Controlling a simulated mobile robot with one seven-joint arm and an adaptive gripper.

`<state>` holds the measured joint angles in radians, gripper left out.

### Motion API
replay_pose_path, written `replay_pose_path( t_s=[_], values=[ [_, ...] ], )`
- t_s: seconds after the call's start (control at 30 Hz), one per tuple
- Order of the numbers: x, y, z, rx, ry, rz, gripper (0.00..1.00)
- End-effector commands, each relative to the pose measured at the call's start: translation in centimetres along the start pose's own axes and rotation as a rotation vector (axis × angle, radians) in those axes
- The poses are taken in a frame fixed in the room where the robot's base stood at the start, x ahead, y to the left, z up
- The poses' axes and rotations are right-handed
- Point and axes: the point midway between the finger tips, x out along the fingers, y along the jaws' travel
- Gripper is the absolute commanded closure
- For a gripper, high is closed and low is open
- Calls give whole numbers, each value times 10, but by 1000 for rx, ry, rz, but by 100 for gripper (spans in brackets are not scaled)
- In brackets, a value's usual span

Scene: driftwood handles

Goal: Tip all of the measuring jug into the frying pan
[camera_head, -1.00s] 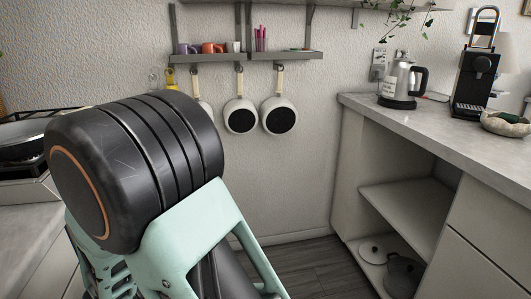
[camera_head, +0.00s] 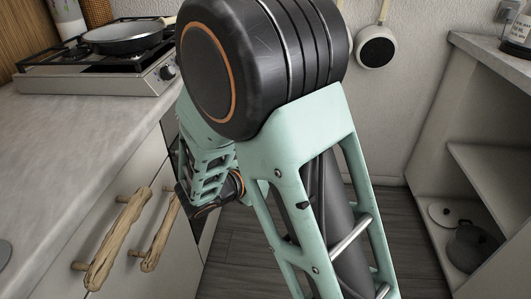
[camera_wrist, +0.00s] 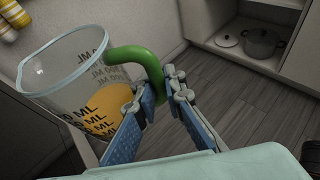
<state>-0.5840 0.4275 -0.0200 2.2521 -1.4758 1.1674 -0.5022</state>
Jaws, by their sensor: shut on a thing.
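The measuring jug (camera_wrist: 62,72) is clear, with dark ML markings and a green handle (camera_wrist: 143,57). My gripper (camera_wrist: 162,88) is shut on the green handle in the wrist view. The jug appears tilted in that view; its true lean is hard to tell. In the head view the jug and my gripper's fingers are hidden behind my arm.
The hob (camera_head: 95,78) stands on the left counter (camera_head: 75,130), whose near part is mostly bare. Driftwood handles (camera_head: 118,240) stick out from the drawers below. A pan (camera_head: 375,50) hangs on the back wall. Open shelves (camera_head: 490,175) stand at the right.

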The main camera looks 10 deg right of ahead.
Motion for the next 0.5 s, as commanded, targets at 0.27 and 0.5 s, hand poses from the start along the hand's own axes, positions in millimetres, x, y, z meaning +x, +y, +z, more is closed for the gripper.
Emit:
replay_pose_path(
  t_s=[0.27, 0.5],
  values=[
    [16, 0, -37, 1, -1, 0, 100],
    [14, 0, -34, 1, -1, 0, 100]
  ],
)
